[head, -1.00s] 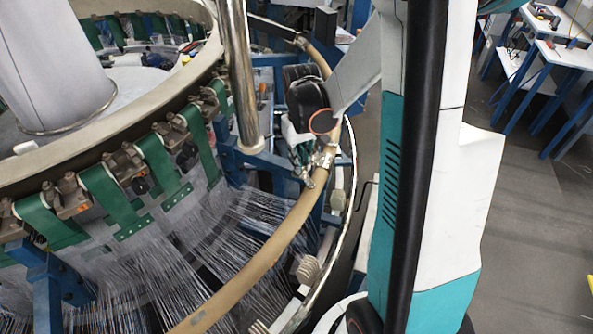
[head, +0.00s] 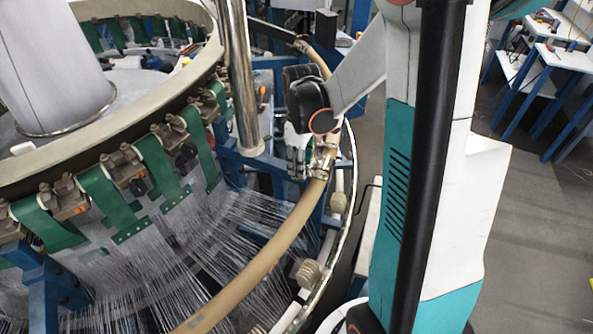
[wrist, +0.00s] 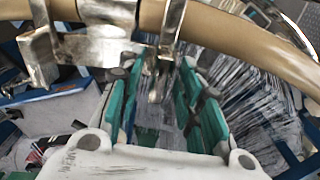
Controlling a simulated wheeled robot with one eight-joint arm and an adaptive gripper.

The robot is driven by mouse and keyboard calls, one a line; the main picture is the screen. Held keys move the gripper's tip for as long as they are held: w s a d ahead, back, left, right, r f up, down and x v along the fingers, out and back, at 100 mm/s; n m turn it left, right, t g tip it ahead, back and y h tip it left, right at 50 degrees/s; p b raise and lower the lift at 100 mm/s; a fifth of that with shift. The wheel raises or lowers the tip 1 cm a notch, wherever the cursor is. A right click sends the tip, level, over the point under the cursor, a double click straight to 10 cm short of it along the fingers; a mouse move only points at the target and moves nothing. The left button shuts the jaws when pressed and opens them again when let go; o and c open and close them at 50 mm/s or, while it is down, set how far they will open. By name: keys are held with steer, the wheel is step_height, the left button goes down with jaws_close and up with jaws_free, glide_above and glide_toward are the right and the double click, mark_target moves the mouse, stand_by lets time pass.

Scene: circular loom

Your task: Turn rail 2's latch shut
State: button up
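The tan rail (head: 283,240) curves around the loom, and it crosses the top of the wrist view (wrist: 225,32). A shiny metal latch (head: 325,160) is clamped around it. In the wrist view the latch's bracket (wrist: 95,47) wraps the rail, and a narrow metal strip (wrist: 166,45) hangs from it. My gripper (wrist: 160,78) is open, with teal-padded fingers on either side of the strip's lower end. I cannot tell whether either finger touches it. In the head view my gripper (head: 298,165) is at the rail's inner side beside the latch. No rail number is readable.
A steel post (head: 241,80) stands left of my gripper. White threads (head: 215,235) fan out below the rail. Green straps (head: 100,200) hang from the loom's inner ring. Workbenches (head: 565,55) stand at the far right, with open floor before them.

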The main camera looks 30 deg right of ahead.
step_height(320, 180, up, 7)
steer(key=p, duration=0.5)
stand_by(0.3)
